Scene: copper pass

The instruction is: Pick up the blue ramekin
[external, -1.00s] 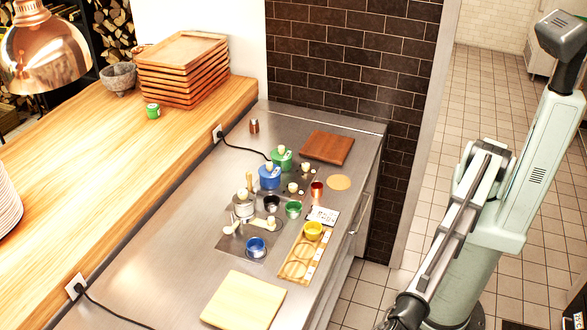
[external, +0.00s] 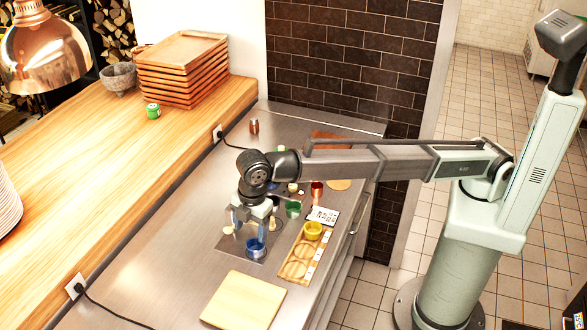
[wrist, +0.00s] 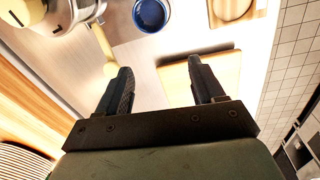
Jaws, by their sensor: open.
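The blue ramekin (external: 254,249) stands upright on the dark mat (external: 230,244) on the steel counter. In the wrist view the ramekin (wrist: 149,13) shows at the top edge, roughly between the lines of my fingers and ahead of their tips. My gripper (external: 249,226) points down just above and behind it, with one finger overlapping its rim in the picture. The same gripper (wrist: 158,68) is open and empty in the wrist view. I cannot tell the exact height gap. My arm hides part of the pots and cups behind.
A yellow ramekin (external: 313,229) sits in the wooden rack (external: 288,269) to the right. A pale cutting board (external: 242,301) lies in front. The counter to the left is clear.

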